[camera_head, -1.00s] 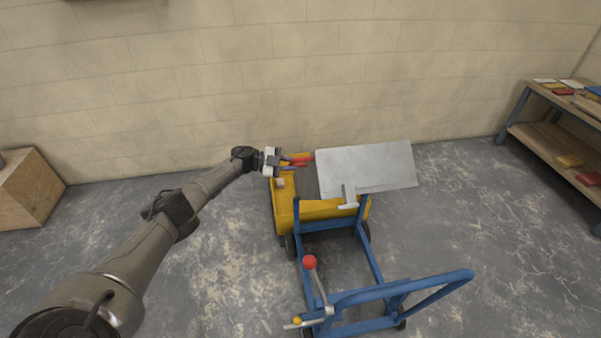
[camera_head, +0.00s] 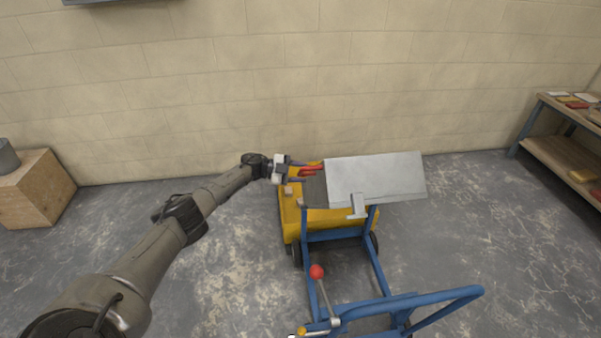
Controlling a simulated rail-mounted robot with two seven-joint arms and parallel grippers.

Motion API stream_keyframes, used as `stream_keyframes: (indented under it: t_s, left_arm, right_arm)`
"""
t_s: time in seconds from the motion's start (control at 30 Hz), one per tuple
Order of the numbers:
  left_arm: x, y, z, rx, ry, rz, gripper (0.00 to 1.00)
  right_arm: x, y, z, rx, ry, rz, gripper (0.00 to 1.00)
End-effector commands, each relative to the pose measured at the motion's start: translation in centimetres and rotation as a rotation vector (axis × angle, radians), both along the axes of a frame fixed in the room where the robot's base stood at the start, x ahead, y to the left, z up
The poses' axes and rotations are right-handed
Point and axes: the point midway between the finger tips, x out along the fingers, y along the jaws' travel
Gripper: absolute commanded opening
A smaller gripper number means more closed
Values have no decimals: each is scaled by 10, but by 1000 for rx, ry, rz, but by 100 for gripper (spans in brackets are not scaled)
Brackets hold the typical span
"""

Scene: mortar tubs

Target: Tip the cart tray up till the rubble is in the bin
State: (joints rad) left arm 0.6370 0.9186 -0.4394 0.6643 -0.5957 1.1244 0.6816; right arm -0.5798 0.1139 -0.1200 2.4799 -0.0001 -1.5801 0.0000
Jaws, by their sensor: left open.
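The cart tray (camera_head: 376,178) is a grey metal sheet form, tilted up at the far end of the blue cart (camera_head: 335,234). The yellow bin (camera_head: 292,222) is below and behind it, partly hidden by the tray and cart frame. My left gripper (camera_head: 298,172) is open at the tray's left side, its fingers beside a red part (camera_head: 310,169), apparently a grip; contact cannot be told. A small pale block (camera_head: 289,191) shows near the bin's left rim. The rubble is otherwise not clearly visible. My right gripper is not in view.
A lever with a red knob (camera_head: 317,271) stands at the cart's near end, beside the blue push handle (camera_head: 440,299). A wooden box (camera_head: 38,190) is at left, a workbench (camera_head: 555,150) at right. The block wall is close behind the bin.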

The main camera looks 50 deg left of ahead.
Motion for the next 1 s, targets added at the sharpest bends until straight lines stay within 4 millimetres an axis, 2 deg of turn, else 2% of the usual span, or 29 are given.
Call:
stream_keyframes:
  t_s: [0.17,0.5,0.7,1.0]
  left_arm:
    - [-13,10,3,0,3,1,41]
    - [-66,50,12,3,3,2,41]
    - [-91,68,16,1,1,1,41]
    - [-108,81,19,1,-1,1,41]
  right_arm:
    - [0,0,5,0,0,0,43]
    - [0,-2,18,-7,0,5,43]
    - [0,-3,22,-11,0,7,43]
    - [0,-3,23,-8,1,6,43]
